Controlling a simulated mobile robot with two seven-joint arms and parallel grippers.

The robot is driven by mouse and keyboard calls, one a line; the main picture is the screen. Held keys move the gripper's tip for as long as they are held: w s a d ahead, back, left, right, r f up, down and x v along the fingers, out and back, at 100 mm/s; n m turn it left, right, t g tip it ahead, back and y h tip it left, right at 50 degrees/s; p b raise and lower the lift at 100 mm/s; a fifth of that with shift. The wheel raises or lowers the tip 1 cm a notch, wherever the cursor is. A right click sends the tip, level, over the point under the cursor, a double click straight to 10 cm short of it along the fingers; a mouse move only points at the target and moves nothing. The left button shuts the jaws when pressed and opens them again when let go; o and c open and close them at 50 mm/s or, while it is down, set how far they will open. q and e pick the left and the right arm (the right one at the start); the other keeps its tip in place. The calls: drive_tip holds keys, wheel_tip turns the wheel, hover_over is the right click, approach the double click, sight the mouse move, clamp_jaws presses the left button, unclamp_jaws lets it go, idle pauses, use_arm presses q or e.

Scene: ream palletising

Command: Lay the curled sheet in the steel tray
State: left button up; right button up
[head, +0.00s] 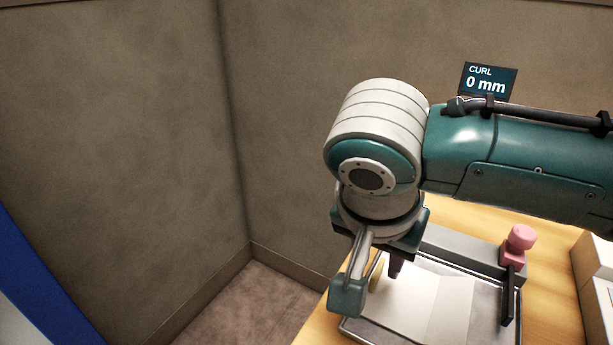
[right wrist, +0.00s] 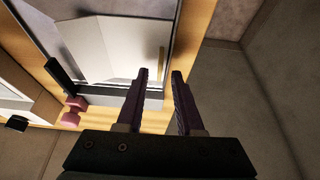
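A white sheet (head: 412,300) lies on a shiny grey, rimmed tray-like plate (head: 490,318) on the wooden table. Shading lines across the sheet suggest shallow bends. In the right wrist view the sheet (right wrist: 98,38) lies within the plate's frame, left of my fingers. My right gripper (head: 396,266) is above the plate's back left part. In the right wrist view its two dark fingers (right wrist: 159,74) stand apart with nothing between them. Their height above the plate is hard to tell. My left gripper is not in view.
A pink knob (head: 519,238) with a black bar stands at the plate's right side. A small display (head: 487,81) reads "CURL 0 mm". A white box-like object (head: 597,270) is at the right edge. A yellow strip (right wrist: 162,62) shows by the plate. Walls stand behind and left.

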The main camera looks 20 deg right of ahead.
drive_tip(key=p+v, duration=0.2)
drive_tip(key=v, duration=0.8)
drive_tip(key=s+a+f+n+y, duration=0.45)
drive_tip(key=s+n, duration=0.25)
drive_tip(key=s, duration=0.2)
drive_tip(key=s+d+n, duration=0.4)
drive_tip(key=s+d, duration=0.3)
drive_tip(key=shift+s+f+n+t+h, duration=0.15)
drive_tip(key=shift+f+n+t+h, duration=0.1)
drive_tip(key=shift+n+t+h, duration=0.2)
drive_tip(key=shift+d+r, duration=0.1)
drive_tip(key=shift+r, duration=0.05)
